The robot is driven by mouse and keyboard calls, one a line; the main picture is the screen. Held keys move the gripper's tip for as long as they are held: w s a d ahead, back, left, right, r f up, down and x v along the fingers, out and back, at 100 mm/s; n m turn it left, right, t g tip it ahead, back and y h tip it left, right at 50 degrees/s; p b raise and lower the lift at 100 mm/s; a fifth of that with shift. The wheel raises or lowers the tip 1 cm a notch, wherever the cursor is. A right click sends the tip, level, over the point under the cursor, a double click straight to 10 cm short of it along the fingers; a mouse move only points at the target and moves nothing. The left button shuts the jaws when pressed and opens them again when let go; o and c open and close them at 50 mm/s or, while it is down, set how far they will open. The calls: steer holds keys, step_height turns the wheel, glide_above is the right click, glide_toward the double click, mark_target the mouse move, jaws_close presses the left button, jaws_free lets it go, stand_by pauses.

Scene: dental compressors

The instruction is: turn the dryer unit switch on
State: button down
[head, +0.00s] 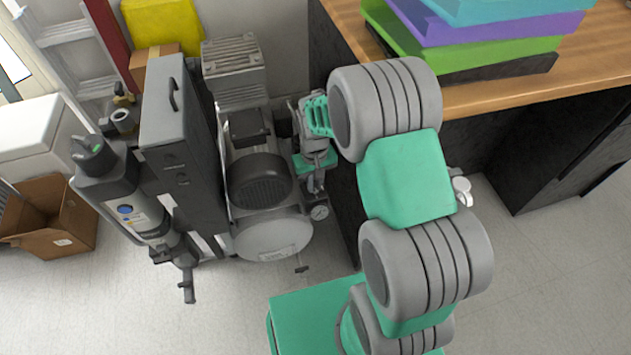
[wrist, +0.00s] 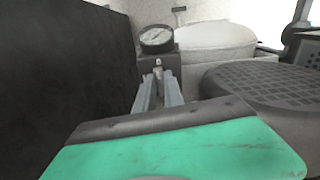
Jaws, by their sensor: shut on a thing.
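My gripper (head: 315,185) is at the right side of the compressor assembly, just above a round pressure gauge (head: 319,212). In the wrist view my gripper (wrist: 158,92) has its two grey fingers close together on a small metal part (wrist: 158,63) of the dark block (wrist: 150,69) under the gauge (wrist: 156,38). The part is mostly hidden between the fingertips. I cannot tell whether it is the dryer unit switch, or its position.
A ribbed motor (head: 262,180) and a pale tank (head: 273,237) stand left of my gripper. A tall dark grey cabinet (head: 172,105) and a filter cylinder (head: 125,195) are further left. A wooden desk (head: 480,92) with coloured trays is close on the right.

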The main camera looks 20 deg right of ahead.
steer(key=n+p, duration=0.1)
steer(key=n, duration=0.1)
steer(key=n+p, duration=0.1)
steer(key=n, duration=0.1)
steer(key=shift+d+r, duration=0.15)
steer(key=n+p, duration=0.1)
steer(key=n, duration=0.3)
steer(key=shift+n+p, duration=0.3)
steer(key=shift+p, duration=0.05)
steer(key=n+p, duration=0.1)
steer(key=n, duration=0.3)
steer(key=shift+w+d+n, duration=0.1)
steer(key=shift+w+n, duration=0.05)
steer(key=shift+n, duration=0.15)
steer(key=shift+w+n+p, duration=0.1)
steer(key=shift+n+p, duration=0.3)
steer(key=shift+n, duration=1.4)
steer(key=c, duration=1.4)
jaws_free()
steer(key=shift+c, duration=0.2)
